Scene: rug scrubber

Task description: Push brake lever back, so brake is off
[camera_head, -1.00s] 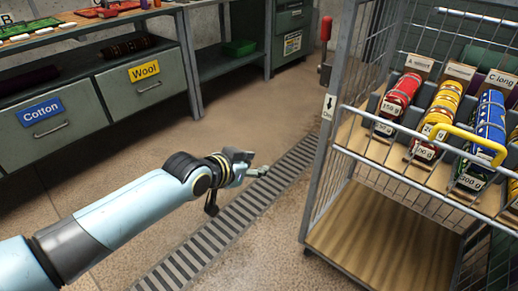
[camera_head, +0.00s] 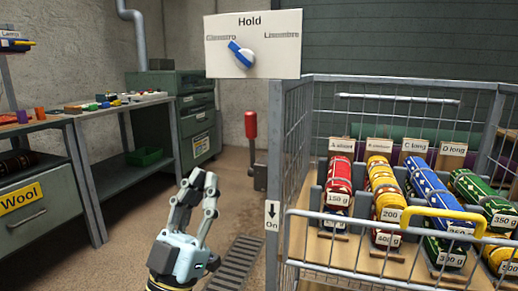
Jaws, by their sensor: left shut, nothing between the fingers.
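A lever with a red grip (camera_head: 251,125) stands upright beside the left side of the wire cage cart, and looks to be the brake lever. Its lower part is grey and runs down toward the floor. A white label (camera_head: 272,215) with a down arrow and the word On is on the cart's corner post. My left gripper (camera_head: 204,178) is in front of and to the left of the lever, lower in the picture and apart from it. Its fingers point up, shut and empty. My right gripper is not in view.
The cage cart (camera_head: 395,255) holds colored rolls with weight labels and has a yellow handle (camera_head: 440,215). A Hold sign (camera_head: 253,43) with a blue-and-white knob hangs above. A workbench (camera_head: 120,105) and drawers stand left. A floor grate (camera_head: 233,265) runs beside the cart.

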